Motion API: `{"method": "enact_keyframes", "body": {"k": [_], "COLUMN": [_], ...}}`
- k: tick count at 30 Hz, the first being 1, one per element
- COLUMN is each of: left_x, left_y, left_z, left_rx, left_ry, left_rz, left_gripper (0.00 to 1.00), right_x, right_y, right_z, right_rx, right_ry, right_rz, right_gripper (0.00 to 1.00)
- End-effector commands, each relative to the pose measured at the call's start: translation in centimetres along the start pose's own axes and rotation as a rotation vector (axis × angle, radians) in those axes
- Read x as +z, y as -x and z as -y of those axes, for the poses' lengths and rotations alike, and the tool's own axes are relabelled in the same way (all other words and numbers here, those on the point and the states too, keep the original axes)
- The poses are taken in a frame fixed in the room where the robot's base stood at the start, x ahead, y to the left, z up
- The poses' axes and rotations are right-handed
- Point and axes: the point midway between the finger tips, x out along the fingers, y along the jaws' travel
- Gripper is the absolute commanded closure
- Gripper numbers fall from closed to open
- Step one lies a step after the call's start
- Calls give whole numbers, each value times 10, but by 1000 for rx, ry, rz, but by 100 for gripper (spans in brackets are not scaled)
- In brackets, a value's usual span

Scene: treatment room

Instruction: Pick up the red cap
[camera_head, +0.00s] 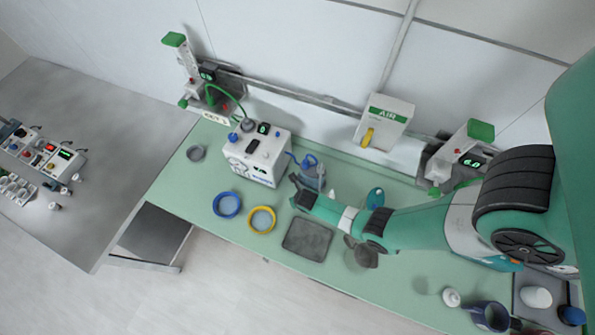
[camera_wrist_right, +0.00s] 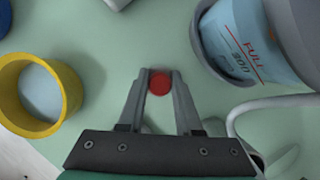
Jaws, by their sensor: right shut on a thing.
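The red cap (camera_wrist_right: 159,84) is a small round red piece between the two finger tips of my right gripper (camera_wrist_right: 160,76) in the right wrist view. The fingers are shut on its sides, with green worktop behind it. I cannot tell whether the cap touches the worktop. In the head view my right gripper (camera_head: 298,190) reaches in from the right over the middle of the green worktop (camera_head: 340,265), and the cap cannot be made out there. My left gripper is not in view.
A clear canister with blue contents (camera_wrist_right: 238,45) stands close beside the right gripper. A yellow-rimmed dish (camera_head: 262,219) and a blue-rimmed dish (camera_head: 227,204) sit to the left. A white machine (camera_head: 258,155) stands behind them. A dark grey tray (camera_head: 307,239) lies in front.

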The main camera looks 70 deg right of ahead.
Motion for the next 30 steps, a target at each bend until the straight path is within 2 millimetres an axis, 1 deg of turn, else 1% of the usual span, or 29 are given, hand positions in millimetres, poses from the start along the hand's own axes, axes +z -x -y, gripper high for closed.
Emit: {"method": "enact_keyframes", "body": {"k": [8, 11, 14, 18, 21, 25, 30], "left_x": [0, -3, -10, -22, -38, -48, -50], "left_y": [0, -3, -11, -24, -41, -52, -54], "left_z": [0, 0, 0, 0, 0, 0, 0], "left_rx": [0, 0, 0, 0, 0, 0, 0], "left_ry": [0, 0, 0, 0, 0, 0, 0], "left_rz": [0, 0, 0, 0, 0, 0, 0], "left_gripper": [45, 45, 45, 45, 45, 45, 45], "right_x": [0, 3, 10, 23, 32, 38, 39], "right_y": [0, 6, 22, 55, 78, 91, 94], "right_z": [0, 0, 0, 0, 0, 0, 0], "right_rx": [0, 0, 1, 2, 0, 0, 0], "right_ry": [0, 0, 0, 0, 0, 0, 0], "right_rz": [0, 1, 2, 4, 1, 0, 0], "right_gripper": [100, 100, 100, 100, 100, 100, 100]}}
